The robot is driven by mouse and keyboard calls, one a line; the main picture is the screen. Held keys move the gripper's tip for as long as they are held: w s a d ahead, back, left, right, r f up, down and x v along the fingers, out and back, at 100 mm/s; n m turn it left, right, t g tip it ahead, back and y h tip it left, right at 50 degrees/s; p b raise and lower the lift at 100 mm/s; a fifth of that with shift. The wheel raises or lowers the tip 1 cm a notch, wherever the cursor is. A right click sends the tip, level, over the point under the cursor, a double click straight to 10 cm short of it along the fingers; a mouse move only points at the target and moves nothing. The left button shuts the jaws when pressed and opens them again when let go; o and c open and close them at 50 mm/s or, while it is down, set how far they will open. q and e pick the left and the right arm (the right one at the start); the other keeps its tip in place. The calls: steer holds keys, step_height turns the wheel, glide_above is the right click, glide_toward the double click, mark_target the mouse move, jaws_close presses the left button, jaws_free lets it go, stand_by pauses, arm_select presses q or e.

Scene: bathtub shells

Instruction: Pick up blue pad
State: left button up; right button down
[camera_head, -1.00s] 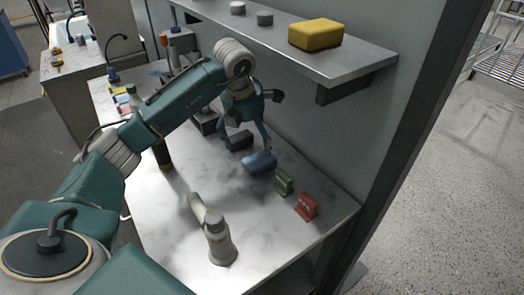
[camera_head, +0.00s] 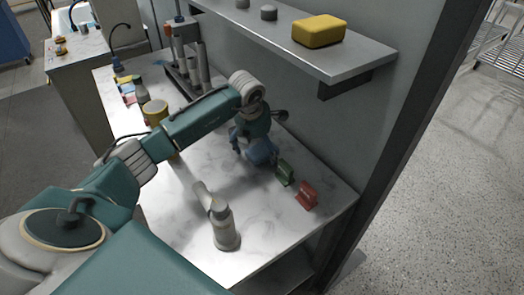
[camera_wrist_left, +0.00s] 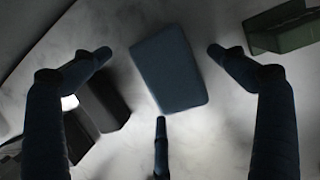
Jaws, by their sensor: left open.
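The blue pad (camera_head: 262,152) lies on the marble-look tabletop (camera_head: 300,228), partly hidden by my left gripper in the head view. My left gripper (camera_head: 250,150) is right above it. In the left wrist view the blue pad (camera_wrist_left: 169,69) lies between the spread fingers of the gripper (camera_wrist_left: 160,62), with a gap on either side. A third finger shows below the pad's lower edge. The gripper is open and empty. My right gripper does not show.
A green block (camera_head: 284,172) and a red block (camera_head: 307,195) stand right of the pad. A dark block (camera_wrist_left: 103,100) lies left of it in the wrist view. A grey fixture (camera_head: 222,222) stands in front. A shelf with a yellow sponge (camera_head: 318,31) overhangs behind.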

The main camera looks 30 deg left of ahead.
mark_target(257, 146)
arm_select(q)
steer(key=c, duration=1.3)
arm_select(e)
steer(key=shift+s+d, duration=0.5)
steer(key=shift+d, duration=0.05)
arm_select(q)
steer(key=shift+r, duration=0.1)
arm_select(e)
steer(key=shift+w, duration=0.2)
arm_select(q)
steer(key=shift+w+r, duration=0.1)
steer(key=shift+r, duration=0.3)
steer(key=shift+c, duration=0.5)
steer(key=r, duration=0.2)
steer(key=r+b, duration=0.1)
steer(key=r, duration=0.1)
steer(key=r+b, duration=0.1)
steer(key=r, duration=0.1)
steer(key=shift+a, duration=0.4)
steer(key=a+b, duration=0.4)
steer(key=a, duration=1.3)
steer(key=shift+b, duration=0.3)
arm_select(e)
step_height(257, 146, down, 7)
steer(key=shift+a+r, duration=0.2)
